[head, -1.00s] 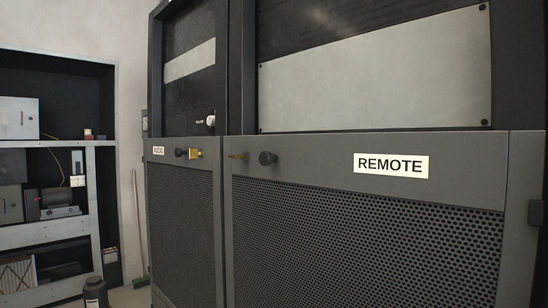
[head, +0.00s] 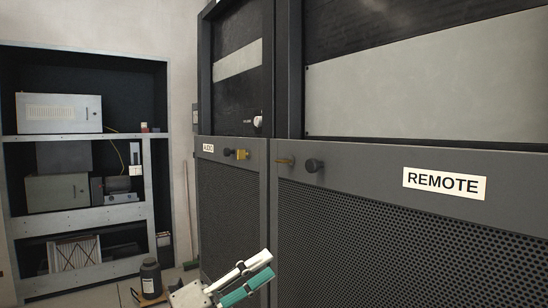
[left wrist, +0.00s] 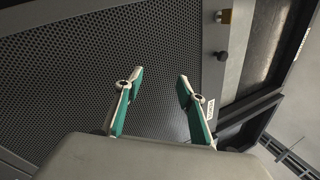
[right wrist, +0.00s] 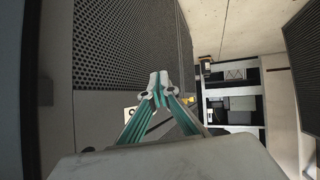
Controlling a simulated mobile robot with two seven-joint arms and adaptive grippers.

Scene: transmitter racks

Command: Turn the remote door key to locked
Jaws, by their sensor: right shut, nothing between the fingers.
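The REMOTE door (head: 350,235) is a grey mesh panel with a white REMOTE label (head: 444,184). Near its upper left corner is a small brass key (head: 285,161), left of a round black knob (head: 314,165). The key is too small to judge its turn exactly. My left gripper (head: 268,266) is low in front of the doors, below the key and apart from it. In the left wrist view it is open and empty (left wrist: 160,80), facing mesh. My right gripper (right wrist: 158,78) is shut and empty in the right wrist view, and is outside the head view.
The AUDIO door (head: 230,225) on the left has its own black knob (head: 228,152) and brass lock (head: 242,154). An open shelf (head: 95,139) with equipment stands at the far left. Space before the REMOTE mesh looks clear.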

